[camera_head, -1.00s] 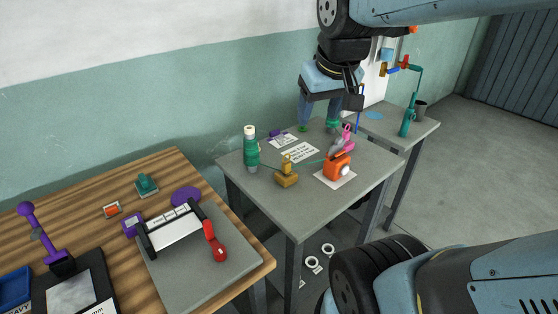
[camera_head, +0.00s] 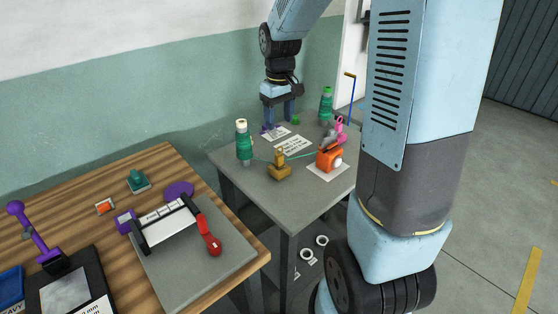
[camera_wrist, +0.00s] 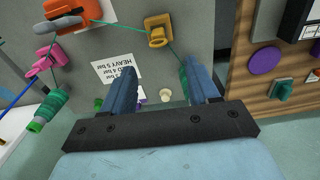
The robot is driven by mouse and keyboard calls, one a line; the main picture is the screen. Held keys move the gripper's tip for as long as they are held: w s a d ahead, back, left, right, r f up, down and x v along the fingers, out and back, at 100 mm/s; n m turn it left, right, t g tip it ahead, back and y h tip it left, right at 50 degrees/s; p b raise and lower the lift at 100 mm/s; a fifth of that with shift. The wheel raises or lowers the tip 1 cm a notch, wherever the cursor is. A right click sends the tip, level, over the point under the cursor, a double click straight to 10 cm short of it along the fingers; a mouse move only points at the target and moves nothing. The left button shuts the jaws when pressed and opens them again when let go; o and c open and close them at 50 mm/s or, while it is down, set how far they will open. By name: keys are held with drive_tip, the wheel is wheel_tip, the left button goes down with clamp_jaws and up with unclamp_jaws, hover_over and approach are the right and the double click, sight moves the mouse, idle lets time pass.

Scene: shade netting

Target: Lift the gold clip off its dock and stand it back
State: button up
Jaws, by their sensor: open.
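The gold clip (camera_head: 279,171) sits near the front edge of the grey table, a small gold piece with a squarish base and a narrower upright top. I cannot tell clip from dock at this size. It also shows in the wrist view (camera_wrist: 157,31), at the top middle. A thin green line runs past it. My gripper (camera_head: 279,124) is open above the back of the grey table, behind the clip and apart from it. In the wrist view my gripper (camera_wrist: 160,72) has its fingers spread, with the clip beyond the fingertips.
A green bottle (camera_head: 243,145) with a cream cap stands left of the clip. An orange device (camera_head: 327,160) stands on white paper at right. A second green bottle (camera_head: 326,106) stands behind. Printed labels (camera_head: 293,145) lie on the table. A wooden bench (camera_head: 70,200) is at left.

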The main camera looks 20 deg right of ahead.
sight(279, 155)
drive_tip(key=f, duration=0.3)
drive_tip(key=w+f, duration=0.1)
drive_tip(key=f, duration=0.6)
drive_tip(key=shift+w+f, duration=0.3)
drive_tip(key=shift+f, duration=0.05)
drive_tip(key=shift+s+d+f, duration=0.1)
drive_tip(key=shift+f, duration=1.25)
drive_tip(key=shift+s+d+f, duration=0.1)
drive_tip(key=shift+f, duration=1.2)
drive_tip(key=shift+c, duration=0.4)
drive_tip(key=c, duration=1)
drive_tip(key=shift+r, duration=0.15)
